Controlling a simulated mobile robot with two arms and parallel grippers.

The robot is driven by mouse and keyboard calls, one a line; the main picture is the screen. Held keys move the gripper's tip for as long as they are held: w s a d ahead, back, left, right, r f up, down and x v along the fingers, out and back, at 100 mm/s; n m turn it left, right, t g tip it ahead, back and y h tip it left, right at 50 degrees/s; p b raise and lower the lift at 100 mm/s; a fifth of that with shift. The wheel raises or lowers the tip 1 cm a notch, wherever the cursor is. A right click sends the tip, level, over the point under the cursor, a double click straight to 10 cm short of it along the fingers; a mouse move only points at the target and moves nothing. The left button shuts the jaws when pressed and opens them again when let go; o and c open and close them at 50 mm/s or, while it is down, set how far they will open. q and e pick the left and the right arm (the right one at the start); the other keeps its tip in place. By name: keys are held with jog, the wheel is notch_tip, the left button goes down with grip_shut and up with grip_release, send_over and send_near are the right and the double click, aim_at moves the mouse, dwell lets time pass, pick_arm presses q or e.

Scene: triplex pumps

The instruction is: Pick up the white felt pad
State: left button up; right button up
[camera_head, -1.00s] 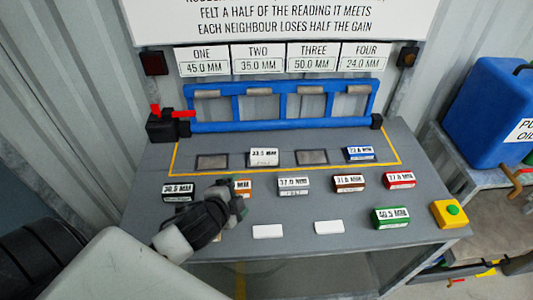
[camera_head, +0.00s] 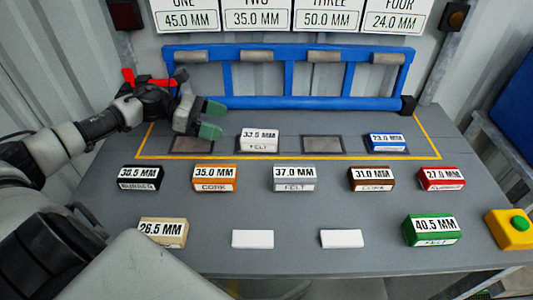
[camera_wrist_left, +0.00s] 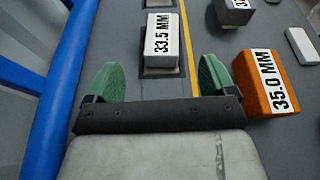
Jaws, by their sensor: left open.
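The white felt pad (camera_head: 258,140), labelled 33.5 MM FELT, sits on the second dark plate from the left, inside the yellow-lined strip. My left gripper (camera_head: 211,120) is open with green fingertips, above the left end of the strip, left of the pad and apart from it. In the left wrist view the white pad (camera_wrist_left: 162,35) lies ahead of the gap between the open fingers (camera_wrist_left: 158,82), with nothing between them. My right gripper is not in view.
A blue rail frame (camera_head: 290,102) runs behind the strip. An orange block (camera_head: 215,178), a grey 37.0 MM felt block (camera_head: 294,178) and other coloured blocks stand in front. A blue block (camera_head: 387,142) sits farther right in the strip. The plate (camera_head: 322,145) between is bare.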

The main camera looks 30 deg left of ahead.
aim_at(248, 134)
pick_arm(q)
jog(key=shift+a+f+m+g, duration=0.45)
jog(key=shift+a+m+g, duration=0.05)
jog(key=shift+a, duration=0.05)
jog(key=x, duration=0.4)
jog(key=shift+d, duration=0.35)
jog(key=p+x, duration=0.2)
jog(key=x, duration=0.2)
jog(key=shift+w+d+f, duration=0.1)
jog(key=shift+w+d, duration=0.1)
jog(key=shift+d, duration=0.15)
jog(key=shift+w+d+f, duration=0.2)
jog(key=shift+d+f, duration=0.05)
jog(key=shift+d, duration=0.05)
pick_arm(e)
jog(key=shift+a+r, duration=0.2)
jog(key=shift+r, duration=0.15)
pick_arm(q)
jog(key=c, duration=1)
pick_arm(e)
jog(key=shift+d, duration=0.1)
